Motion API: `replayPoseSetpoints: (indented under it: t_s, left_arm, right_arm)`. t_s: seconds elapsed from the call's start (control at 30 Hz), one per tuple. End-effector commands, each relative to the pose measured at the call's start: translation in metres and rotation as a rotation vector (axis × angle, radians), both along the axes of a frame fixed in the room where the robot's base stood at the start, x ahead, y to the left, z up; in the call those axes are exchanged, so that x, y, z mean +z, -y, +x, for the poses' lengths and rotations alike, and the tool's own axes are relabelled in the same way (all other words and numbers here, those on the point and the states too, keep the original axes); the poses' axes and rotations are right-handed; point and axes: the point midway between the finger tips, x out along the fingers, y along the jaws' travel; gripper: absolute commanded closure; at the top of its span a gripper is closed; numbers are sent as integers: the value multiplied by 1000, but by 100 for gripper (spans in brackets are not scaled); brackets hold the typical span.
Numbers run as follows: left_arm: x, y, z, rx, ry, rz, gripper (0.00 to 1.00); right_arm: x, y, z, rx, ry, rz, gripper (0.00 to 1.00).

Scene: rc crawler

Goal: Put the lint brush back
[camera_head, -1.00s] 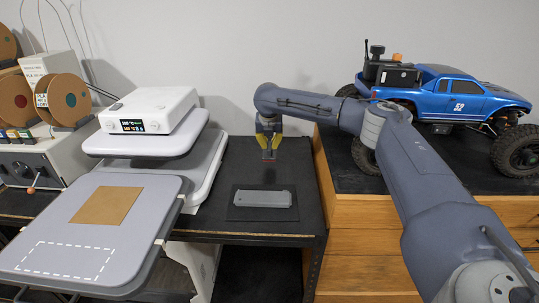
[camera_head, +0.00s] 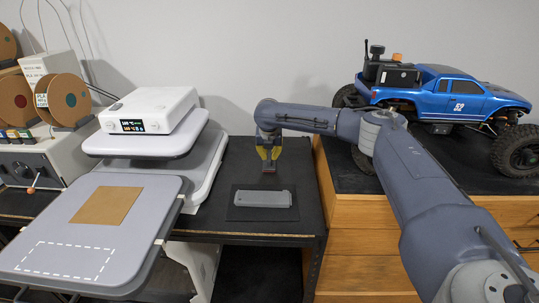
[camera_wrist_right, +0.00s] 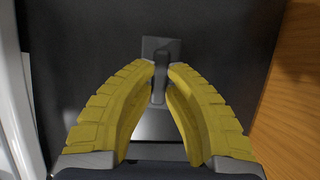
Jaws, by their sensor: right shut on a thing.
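My right gripper (camera_head: 268,153) points down above the dark bench, behind the grey plate. In the right wrist view its yellow fingers (camera_wrist_right: 164,66) are closed around a slim grey handle, which I take to be the lint brush (camera_wrist_right: 160,48). Its wider grey end shows past the fingertips. In the head view only a small grey part of the brush (camera_head: 268,169) shows below the fingers. Whether it touches the bench is hard to tell. A light grey flat plate (camera_head: 264,199) lies on a dark mat (camera_head: 240,213) nearer to me. My left gripper is out of view.
A white heat press (camera_head: 150,112) with a grey platen (camera_head: 150,192) stands on the left; a brown square (camera_head: 107,206) lies on the platen. A wooden cabinet (camera_head: 370,239) rises at the right and carries a blue truck (camera_head: 455,92). Bare bench surrounds the mat.

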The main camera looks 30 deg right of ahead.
Motion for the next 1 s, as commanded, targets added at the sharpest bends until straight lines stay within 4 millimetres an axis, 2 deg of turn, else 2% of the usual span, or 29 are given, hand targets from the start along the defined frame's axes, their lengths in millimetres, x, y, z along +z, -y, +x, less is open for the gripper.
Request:
replayPoseSetpoints:
  t_s: [0.03, 0.07, 0.23, 0.5, 0.63, 1.0]
  left_arm:
    - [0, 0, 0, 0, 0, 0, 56]
    - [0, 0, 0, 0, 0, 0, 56]
    - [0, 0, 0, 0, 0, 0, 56]
    - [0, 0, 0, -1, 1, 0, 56]
    - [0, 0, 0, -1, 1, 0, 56]
    - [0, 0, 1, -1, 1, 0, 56]
  right_arm:
    - [-2, 0, 0, 0, -1, 1, 100]
    - [-2, 0, 0, 0, 0, 0, 84]
    - [-1, 0, 0, 0, 0, 0, 65]
    - [0, 0, 0, 0, 0, 0, 65]
    - [8, -2, -1, 1, 2, 1, 65]
    - [65, -15, -21, 2, 3, 1, 65]
